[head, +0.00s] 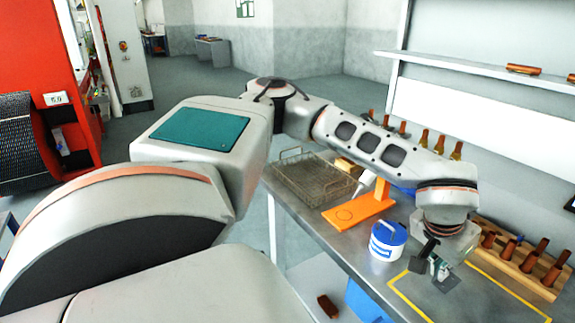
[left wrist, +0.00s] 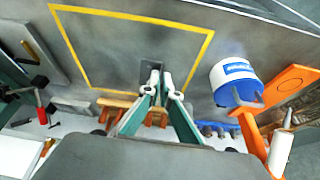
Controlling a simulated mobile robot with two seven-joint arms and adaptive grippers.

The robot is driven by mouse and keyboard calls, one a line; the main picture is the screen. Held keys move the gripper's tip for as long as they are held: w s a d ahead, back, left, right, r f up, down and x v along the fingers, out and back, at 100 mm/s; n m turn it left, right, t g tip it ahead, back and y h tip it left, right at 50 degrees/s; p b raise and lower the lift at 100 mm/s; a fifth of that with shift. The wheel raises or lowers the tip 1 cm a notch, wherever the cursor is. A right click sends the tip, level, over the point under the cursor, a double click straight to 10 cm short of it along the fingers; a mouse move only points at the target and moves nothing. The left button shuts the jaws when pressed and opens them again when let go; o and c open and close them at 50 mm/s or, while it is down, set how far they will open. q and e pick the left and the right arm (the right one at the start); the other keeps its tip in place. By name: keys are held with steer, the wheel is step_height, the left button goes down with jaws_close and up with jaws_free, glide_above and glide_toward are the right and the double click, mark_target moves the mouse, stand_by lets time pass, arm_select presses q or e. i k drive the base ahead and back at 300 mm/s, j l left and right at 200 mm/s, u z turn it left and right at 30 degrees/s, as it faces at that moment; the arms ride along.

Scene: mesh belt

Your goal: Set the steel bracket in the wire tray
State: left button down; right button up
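The wire tray (head: 285,183) stands on the bench in the middle of the head view, with an open top and raised handles. My left gripper (head: 440,275) points down over the yellow-taped area, at the right of the head view. In the left wrist view its two fingertips (left wrist: 161,77) are close together, with a narrow gap between them. A small dark grey patch shows at the tips; I cannot tell whether it is the steel bracket or a shadow. I cannot make out the bracket clearly elsewhere. My right gripper is not in view.
A blue and white tub (head: 387,242) and an orange stand (head: 360,209) stand between my left gripper and the tray. A wooden rack (head: 520,263) with several brown-handled tools lies along the bench's right side. The yellow-taped area (left wrist: 95,15) looks mostly clear.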

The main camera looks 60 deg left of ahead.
mark_target(307, 175)
steer(key=k+j+u, duration=0.1)
steer(key=j+u, duration=0.3)
steer(key=j, duration=0.35)
steer(key=i+j+u, duration=0.2)
steer(key=j, duration=0.2)
steer(key=j+u, duration=0.25)
steer(key=i+j, duration=0.05)
steer(key=j, duration=0.05)
